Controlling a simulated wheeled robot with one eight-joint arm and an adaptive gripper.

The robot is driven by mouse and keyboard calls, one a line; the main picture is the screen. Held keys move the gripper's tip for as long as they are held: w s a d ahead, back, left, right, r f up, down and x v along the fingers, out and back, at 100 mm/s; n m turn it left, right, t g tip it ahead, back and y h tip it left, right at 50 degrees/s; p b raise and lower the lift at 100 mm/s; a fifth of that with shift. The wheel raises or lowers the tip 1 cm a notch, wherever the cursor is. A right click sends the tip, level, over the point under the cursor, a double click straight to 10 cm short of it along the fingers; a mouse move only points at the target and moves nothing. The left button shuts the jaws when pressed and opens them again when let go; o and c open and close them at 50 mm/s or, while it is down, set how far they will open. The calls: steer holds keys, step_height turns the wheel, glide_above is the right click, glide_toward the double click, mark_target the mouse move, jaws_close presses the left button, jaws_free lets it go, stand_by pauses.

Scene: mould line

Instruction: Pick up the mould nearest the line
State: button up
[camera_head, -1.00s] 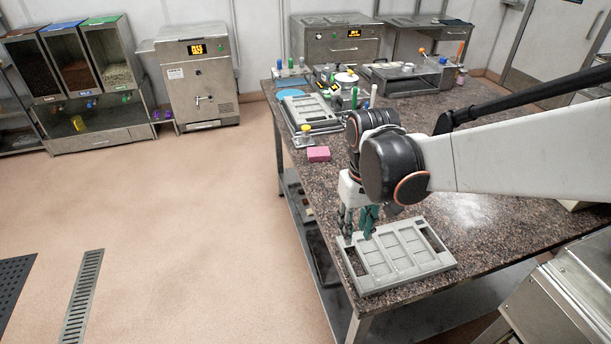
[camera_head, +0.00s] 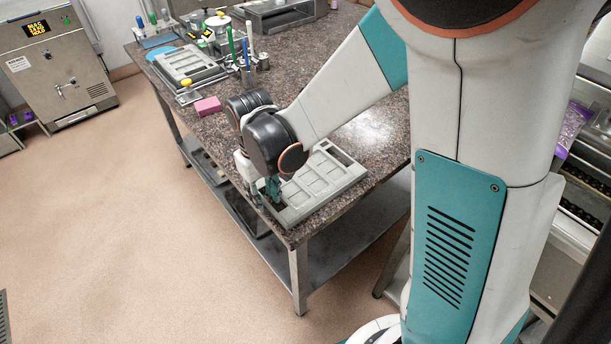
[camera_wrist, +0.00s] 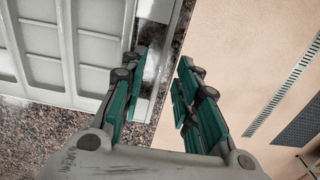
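A grey mould (camera_head: 327,178) with rectangular compartments lies flat on the near corner of the speckled table (camera_head: 375,135). It also shows at the upper left of the wrist view (camera_wrist: 92,48). My gripper (camera_head: 271,194) is low over the mould's left end. In the wrist view my gripper (camera_wrist: 161,66) has its teal fingers apart. The left finger overlaps the slot by the mould's end rim, and the right finger is beyond the rim, over the floor in the picture. Floor shows between rim and right finger. A second grey mould (camera_head: 187,63) lies at the table's far left.
A pink block (camera_head: 208,106) lies between the two moulds. A yellow-capped jar (camera_head: 187,93) and upright tools (camera_head: 246,52) stand near the far mould. A dispensing machine (camera_head: 58,68) stands at the upper left.

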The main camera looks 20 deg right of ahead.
steer(key=shift+f, duration=0.65)
steer(key=shift+c, duration=0.5)
jaws_close()
steer(key=shift+r, duration=0.15)
step_height(320, 180, up, 24)
steer(key=p, duration=1.7)
